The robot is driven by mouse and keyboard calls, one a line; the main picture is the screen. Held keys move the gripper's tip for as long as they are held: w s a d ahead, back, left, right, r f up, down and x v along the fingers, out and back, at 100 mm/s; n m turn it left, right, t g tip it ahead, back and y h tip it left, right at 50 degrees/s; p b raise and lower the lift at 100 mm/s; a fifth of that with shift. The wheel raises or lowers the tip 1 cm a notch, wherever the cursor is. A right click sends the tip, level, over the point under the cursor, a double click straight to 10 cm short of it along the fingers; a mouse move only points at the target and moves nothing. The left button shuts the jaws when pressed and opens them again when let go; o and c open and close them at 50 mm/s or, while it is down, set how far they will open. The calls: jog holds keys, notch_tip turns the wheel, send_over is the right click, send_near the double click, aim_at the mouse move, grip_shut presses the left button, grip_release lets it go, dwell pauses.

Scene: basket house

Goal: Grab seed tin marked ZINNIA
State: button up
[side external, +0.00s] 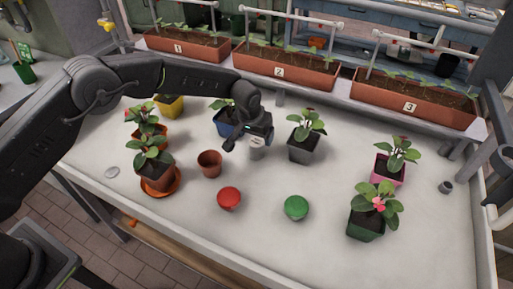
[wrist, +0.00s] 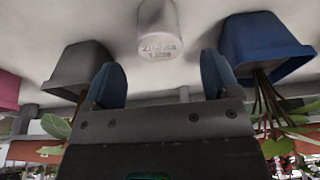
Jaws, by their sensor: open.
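The seed tin (wrist: 158,28) is a pale grey cylinder. Raised lettering on it in the wrist view looks like ZINNIA, with a smaller, unclear line under it. In the side view the tin (side external: 257,151) stands on the white bench, partly hidden by my gripper (side external: 243,142). In the wrist view my gripper (wrist: 162,75) is open, with its two blue-grey fingers apart and nothing between them. The tin is beyond the fingertips, roughly centred on the gap, and apart from them.
A blue pot (side external: 226,127) and a dark grey pot (side external: 302,151), both planted, flank the tin closely. An empty terracotta pot (side external: 209,164), a red round object (side external: 229,198) and a green one (side external: 296,207) are nearer the front. Planter troughs (side external: 285,72) line the back.

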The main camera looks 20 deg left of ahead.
aim_at(256, 142)
jog(key=shift+s+x, duration=0.15)
jog(key=shift+x, duration=1.25)
jog(key=shift+s+x, duration=0.15)
jog(key=shift+x, duration=1.2)
jog(key=shift+f, duration=0.1)
jog(key=c, duration=1)
